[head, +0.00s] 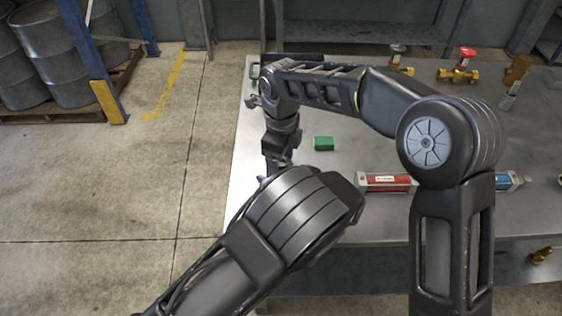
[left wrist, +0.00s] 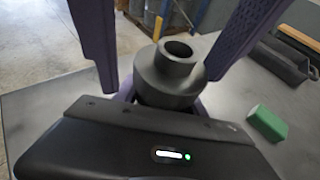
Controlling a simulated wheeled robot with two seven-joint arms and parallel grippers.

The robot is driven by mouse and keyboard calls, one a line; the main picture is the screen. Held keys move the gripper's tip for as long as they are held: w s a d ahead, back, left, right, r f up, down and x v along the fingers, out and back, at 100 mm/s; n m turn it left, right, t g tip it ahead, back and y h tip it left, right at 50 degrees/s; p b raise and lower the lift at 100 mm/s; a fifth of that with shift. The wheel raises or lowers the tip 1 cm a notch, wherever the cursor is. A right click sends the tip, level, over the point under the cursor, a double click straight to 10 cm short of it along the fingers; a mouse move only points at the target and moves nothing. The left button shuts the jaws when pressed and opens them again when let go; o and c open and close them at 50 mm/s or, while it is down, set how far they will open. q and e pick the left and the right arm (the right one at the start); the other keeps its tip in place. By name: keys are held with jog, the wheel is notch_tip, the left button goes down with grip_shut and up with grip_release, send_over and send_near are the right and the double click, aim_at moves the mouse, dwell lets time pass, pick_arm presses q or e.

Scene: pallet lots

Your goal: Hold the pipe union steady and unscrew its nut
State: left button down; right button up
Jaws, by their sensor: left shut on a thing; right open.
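The pipe union (left wrist: 175,70) is a dark grey ringed part with a hollow round top, near the middle of the left wrist view. My left gripper (left wrist: 165,100) is shut on it low down, with its black hand in front. My right gripper's purple fingers come down from the top of that view, one on each side of the union, open and apart from each other. In the head view my right gripper (head: 277,165) points down near the table's left edge. The union and the left fingers are hidden there behind my arms.
A green block (head: 323,143) lies on the grey table (head: 350,220), right of the right gripper. A red box (head: 385,182) and a blue box (head: 508,181) lie farther right. Brass valves, one with a red knob (head: 467,53), stand at the back.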

jog(key=shift+r, duration=2.3)
jog(key=shift+c, duration=0.5)
notch_tip(320, 180, up, 4)
jog(key=shift+f, duration=0.25)
jog(key=shift+f, duration=4.05)
jog(key=shift+c, duration=0.5)
